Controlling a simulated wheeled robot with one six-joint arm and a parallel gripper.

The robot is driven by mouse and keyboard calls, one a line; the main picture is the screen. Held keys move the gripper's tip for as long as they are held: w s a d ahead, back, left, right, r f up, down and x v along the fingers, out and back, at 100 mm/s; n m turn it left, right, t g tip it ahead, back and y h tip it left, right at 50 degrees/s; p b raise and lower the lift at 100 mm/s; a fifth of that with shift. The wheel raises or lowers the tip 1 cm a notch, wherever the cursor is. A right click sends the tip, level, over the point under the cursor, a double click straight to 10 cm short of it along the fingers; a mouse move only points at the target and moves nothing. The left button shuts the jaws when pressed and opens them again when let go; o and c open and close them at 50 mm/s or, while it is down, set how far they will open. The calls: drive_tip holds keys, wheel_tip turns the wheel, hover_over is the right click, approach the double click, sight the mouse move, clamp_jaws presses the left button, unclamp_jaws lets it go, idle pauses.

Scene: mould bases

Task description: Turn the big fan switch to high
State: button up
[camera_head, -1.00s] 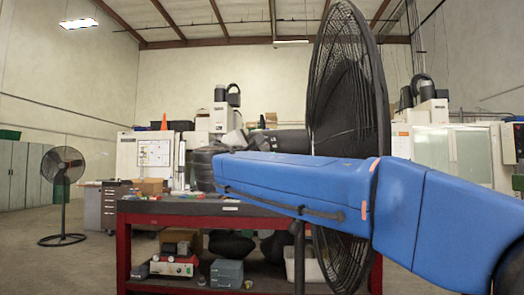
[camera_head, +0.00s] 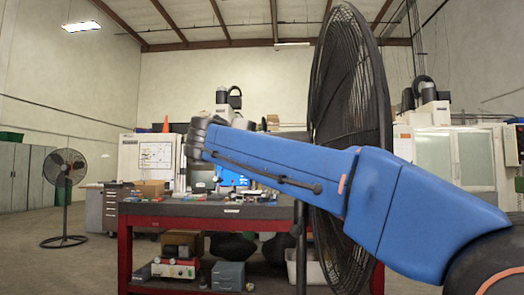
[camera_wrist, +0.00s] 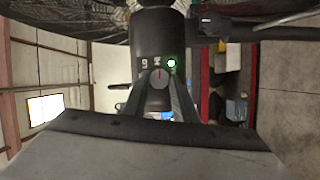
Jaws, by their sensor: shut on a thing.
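The big black fan (camera_head: 335,75) stands on a pole near the middle right of the head view, partly behind my blue arm. In the wrist view its dark motor housing (camera_wrist: 153,28) carries small white marks, a green light (camera_wrist: 171,61) and a round switch knob (camera_wrist: 159,77). A thin red line on the knob points up in the picture, between the marks; I cannot read them surely. My gripper (camera_wrist: 160,86) is shut on the knob, one finger each side. The gripper's fingers are hidden in the head view.
A red workbench (camera_head: 124,250) with small items on top and boxes below stands behind the fan. A smaller floor fan (camera_head: 64,170) stands at the left. Open floor lies left of the bench.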

idle(0.4)
drive_tip(key=o, duration=1)
drive_tip(key=shift+o, duration=0.2)
drive_tip(key=shift+s, duration=0.1)
drive_tip(key=v, duration=1.7)
drive_tip(key=shift+s, duration=0.15)
